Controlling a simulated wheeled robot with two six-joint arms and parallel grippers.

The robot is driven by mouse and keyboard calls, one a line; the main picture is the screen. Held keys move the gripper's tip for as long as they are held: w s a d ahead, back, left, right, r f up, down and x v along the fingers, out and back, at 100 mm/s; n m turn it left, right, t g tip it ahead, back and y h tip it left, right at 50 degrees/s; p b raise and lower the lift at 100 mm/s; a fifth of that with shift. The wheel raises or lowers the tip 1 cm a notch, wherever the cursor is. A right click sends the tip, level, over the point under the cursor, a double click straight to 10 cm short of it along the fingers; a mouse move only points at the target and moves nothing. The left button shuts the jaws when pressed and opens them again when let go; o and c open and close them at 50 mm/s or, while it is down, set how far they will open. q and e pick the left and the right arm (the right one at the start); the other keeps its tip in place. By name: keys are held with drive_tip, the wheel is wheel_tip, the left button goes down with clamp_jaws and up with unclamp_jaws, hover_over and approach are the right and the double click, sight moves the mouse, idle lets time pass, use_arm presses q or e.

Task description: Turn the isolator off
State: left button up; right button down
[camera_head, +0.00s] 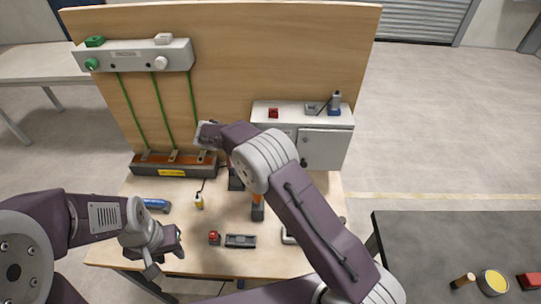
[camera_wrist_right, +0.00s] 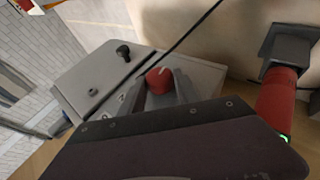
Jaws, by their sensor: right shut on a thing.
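The isolator is a red round knob (camera_wrist_right: 160,82) with a pale mark on its top, on the front of a grey cabinet (camera_wrist_right: 95,85). My right gripper (camera_wrist_right: 162,88) is shut on the knob, one finger on each side of it. My left gripper (camera_head: 166,258) is open and empty above the bench's front left part.
A black handle (camera_wrist_right: 123,51) sticks out from the cabinet door. A red cylinder (camera_wrist_right: 279,105) stands at the right in the wrist view. On the bench lie a blue tool (camera_head: 156,204), a red button (camera_head: 214,238) and a dark tray (camera_head: 240,241). A dark table (camera_head: 440,240) is at right.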

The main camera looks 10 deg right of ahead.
drive_tip(key=shift+w+a+f+h+b, duration=0.1)
drive_tip(key=shift+f+h+b, duration=0.2)
drive_tip(key=shift+h, duration=0.6)
drive_tip(key=shift+f+n+h+b, duration=0.15)
drive_tip(key=shift+n+h+b, duration=0.25)
drive_tip(key=shift+h+b, duration=0.15)
drive_tip(key=shift+a+g+h+b, duration=0.1)
drive_tip(key=shift+g+h+b, duration=0.3)
drive_tip(key=shift+h+b, duration=0.3)
drive_tip(key=shift+n+h+b, duration=0.3)
drive_tip(key=shift+h, duration=0.15)
drive_tip(key=c, duration=0.9)
unclamp_jaws()
